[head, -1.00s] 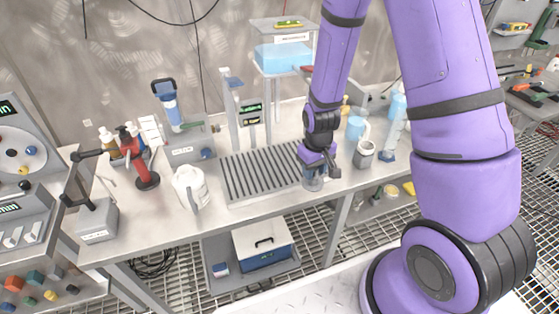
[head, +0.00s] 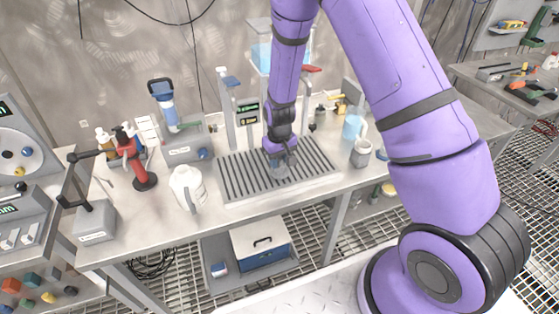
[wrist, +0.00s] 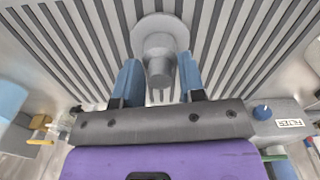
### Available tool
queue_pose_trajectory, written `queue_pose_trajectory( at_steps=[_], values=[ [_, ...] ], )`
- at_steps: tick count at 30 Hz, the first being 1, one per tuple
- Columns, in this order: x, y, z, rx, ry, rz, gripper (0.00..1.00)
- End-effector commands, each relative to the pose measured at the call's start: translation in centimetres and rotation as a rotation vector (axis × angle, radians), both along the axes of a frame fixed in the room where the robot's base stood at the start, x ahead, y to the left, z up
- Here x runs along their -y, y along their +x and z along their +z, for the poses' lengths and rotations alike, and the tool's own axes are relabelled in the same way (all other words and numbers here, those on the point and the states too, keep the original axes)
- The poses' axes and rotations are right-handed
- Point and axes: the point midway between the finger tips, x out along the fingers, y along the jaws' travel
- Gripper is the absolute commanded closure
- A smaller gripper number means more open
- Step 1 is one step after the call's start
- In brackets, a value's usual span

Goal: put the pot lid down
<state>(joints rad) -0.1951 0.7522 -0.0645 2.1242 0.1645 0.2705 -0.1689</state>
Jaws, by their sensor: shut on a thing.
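My gripper (head: 280,168) is over the slatted grey grate (head: 232,183) on the bench. In the wrist view its two blue fingers (wrist: 160,78) are on either side of a grey round thing with a stubby knob, which I take as the pot lid (wrist: 159,38). The gripper is shut on it. In the head view the lid is small and partly hidden by the gripper. I cannot tell whether it touches the slats.
A white jug (head: 187,188) stands left of the grate. A grey mug (head: 361,153) and a blue jug (head: 352,127) stand to its right. Upright posts with a small display (head: 247,113) rise behind it. The grate around the gripper looks clear.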

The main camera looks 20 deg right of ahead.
Motion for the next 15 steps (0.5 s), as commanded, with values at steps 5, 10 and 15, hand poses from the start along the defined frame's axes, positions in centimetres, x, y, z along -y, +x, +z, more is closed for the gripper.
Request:
queue_pose_trajectory(
  at_steps=[5, 10, 15],
  values=[
    [0.00, 0.02, -0.50, 0.001, 0.000, -0.001, 0.87],
    [0.00, 0.01, -0.58, 0.001, 0.000, -0.001, 0.87],
    [0.01, 0.02, -0.73, 0.001, 0.000, -0.001, 0.42]
  ],
)
